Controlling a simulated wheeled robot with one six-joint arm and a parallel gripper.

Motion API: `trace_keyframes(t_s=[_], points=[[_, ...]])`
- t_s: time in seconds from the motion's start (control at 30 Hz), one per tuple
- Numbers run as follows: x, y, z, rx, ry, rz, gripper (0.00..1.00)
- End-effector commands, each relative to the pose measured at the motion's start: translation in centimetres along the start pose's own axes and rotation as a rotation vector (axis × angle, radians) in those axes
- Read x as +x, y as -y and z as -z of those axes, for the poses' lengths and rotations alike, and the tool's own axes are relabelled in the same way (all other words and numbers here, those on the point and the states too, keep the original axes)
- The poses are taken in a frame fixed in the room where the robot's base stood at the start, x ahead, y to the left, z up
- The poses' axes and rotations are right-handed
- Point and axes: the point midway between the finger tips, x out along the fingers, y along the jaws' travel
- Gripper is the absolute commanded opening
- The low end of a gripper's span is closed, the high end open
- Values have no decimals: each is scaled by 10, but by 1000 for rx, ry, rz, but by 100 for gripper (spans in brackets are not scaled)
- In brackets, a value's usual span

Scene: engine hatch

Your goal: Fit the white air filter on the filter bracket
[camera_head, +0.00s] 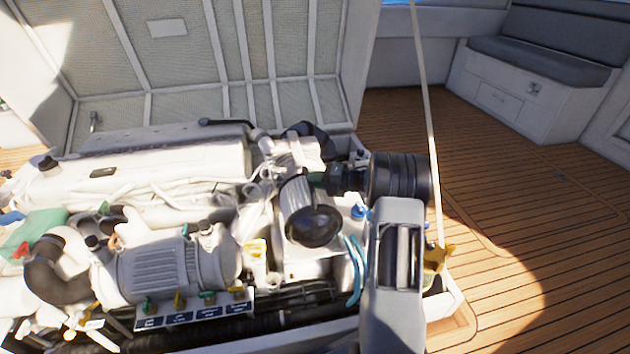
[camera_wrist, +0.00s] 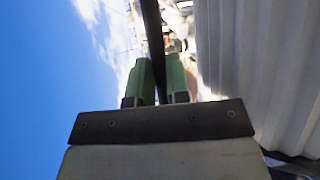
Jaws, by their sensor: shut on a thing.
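The white air filter (camera_head: 297,194) shows pale pleated sides and a dark round end in the head view, over the right part of the engine. My gripper (camera_head: 318,178) reaches in from the right at the filter's upper side. In the wrist view its green fingers (camera_wrist: 163,75) are shut on a narrow dark part, which looks like part of the filter. A large pale ribbed surface (camera_wrist: 265,65) fills the right of that view, close by; it looks like the filter's pleats. I cannot make out the filter bracket, nor whether the filter touches it.
The white engine (camera_head: 150,180) with pipes and hoses crowds the space left of and below the filter. A row of coloured valve handles (camera_head: 208,298) lies low in front. The raised hatch lid (camera_head: 180,60) stands behind. Wooden deck (camera_head: 530,200) is open at right.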

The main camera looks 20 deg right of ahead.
Motion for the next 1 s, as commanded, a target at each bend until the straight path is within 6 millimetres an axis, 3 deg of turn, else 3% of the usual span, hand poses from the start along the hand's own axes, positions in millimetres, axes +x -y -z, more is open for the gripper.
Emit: trace_keyframes(t_s=[0.83, 0.87, 1.0], points=[[1, 3, 0, -2, 1, -3, 0], [1, 3, 0, -2, 1, -3, 19], [1, 4, 0, -2, 1, -2, 32]])
